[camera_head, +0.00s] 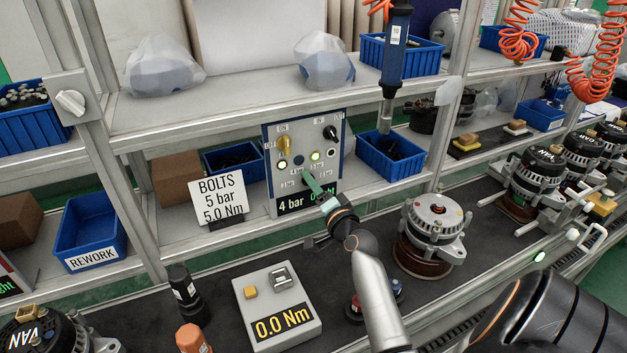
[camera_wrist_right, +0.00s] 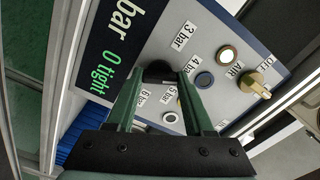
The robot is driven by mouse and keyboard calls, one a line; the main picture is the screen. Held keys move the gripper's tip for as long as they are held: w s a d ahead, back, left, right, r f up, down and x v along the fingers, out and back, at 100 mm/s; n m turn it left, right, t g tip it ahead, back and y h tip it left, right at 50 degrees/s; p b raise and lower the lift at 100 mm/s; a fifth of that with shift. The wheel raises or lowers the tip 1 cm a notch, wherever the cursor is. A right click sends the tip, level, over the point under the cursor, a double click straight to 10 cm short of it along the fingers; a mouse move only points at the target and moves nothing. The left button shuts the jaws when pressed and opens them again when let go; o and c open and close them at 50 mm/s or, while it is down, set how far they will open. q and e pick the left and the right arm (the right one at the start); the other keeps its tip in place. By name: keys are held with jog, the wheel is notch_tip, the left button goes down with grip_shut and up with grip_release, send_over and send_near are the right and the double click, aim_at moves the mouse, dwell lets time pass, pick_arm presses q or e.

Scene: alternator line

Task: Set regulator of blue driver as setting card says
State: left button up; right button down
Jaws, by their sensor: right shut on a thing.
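The setting card (camera_head: 220,203) stands on the shelf and reads "BOLTS 5 bar 5.0 Nm". To its right is the control panel (camera_head: 267,178) with a display (camera_head: 296,201) that reads "4 bar" and a partly covered count. My right gripper (camera_head: 311,183) is at the panel's lower middle, its green fingers shut on the black regulator knob (camera_wrist_right: 159,71). Labels from 3 bar to 6 bar surround the knob in the wrist view; its pointer is hidden by the fingers. The blue driver (camera_head: 395,45) hangs upright above the shelf. My left gripper is out of view.
The panel also has a yellow air knob (camera_head: 284,145) and a black in/out knob (camera_head: 331,132). A blue bin (camera_head: 390,160) is right of it. Below stand a torque tester (camera_head: 262,303) showing "0.0 Nm" and an alternator (camera_head: 433,229) on the dark conveyor.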

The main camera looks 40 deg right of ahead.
jog(key=m+p, duration=0.3)
jog(key=m, duration=0.8)
dwell(0.5)
jog(key=shift+c, duration=1.4)
grip_release()
